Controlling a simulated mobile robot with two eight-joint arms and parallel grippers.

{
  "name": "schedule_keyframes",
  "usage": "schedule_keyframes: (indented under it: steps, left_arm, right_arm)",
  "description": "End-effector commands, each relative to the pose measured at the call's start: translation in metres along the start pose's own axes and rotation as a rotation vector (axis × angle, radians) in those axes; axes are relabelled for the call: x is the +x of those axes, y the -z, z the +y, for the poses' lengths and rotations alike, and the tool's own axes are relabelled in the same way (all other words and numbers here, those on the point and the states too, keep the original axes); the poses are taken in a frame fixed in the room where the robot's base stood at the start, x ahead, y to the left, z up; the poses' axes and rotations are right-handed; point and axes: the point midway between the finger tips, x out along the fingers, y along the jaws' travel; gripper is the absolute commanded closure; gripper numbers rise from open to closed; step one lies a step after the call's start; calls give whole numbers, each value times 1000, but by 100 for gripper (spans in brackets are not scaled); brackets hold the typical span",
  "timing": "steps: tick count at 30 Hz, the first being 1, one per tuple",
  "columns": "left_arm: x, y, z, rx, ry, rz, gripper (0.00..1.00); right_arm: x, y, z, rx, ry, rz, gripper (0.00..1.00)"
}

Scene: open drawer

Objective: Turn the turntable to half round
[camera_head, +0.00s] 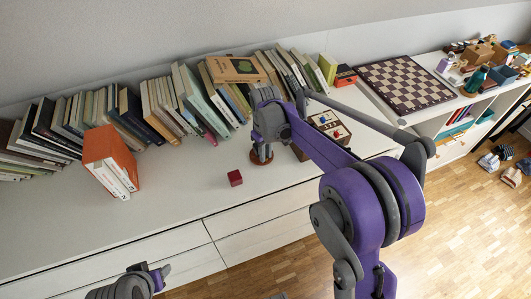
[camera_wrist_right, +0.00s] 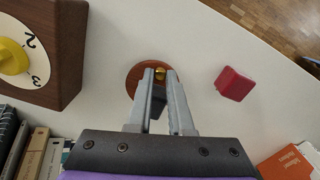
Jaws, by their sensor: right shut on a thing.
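The turntable is a small round reddish-brown disc (camera_head: 254,158) on the white cabinet top. In the right wrist view the turntable (camera_wrist_right: 133,78) lies under my fingertips, with a small brass piece on it. My right gripper (camera_head: 262,148) reaches down over it. In the wrist view my right gripper (camera_wrist_right: 160,78) is shut on a dark upright part of the turntable; the fingers hide much of it. A grey and purple part of my left arm shows at the bottom left of the head view; its fingers cannot be made out.
A small red block (camera_head: 235,178) lies left of the turntable. A wooden box with dials (camera_head: 330,124) stands close on the right. Rows of books (camera_head: 160,105) line the back. An orange-covered book stack (camera_head: 108,160) stands at left. The cabinet's front strip is clear.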

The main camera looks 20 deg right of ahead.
Motion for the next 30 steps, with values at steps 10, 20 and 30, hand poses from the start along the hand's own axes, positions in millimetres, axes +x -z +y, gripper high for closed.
schedule_keyframes:
  steps: [10, 20, 30]
  left_arm:
    - [0, 0, 0, 0, 0, 0, 50]
    - [-1, 1, 0, 0, 0, 0, 50]
    - [-6, 4, 0, 0, 0, 2, 50]
  right_arm:
    - [0, 0, 0, 1, 0, 0, 51]
    - [-10, 0, 0, 1, 0, 0, 51]
    - [-76, 0, 0, 1, 0, 0, 51]
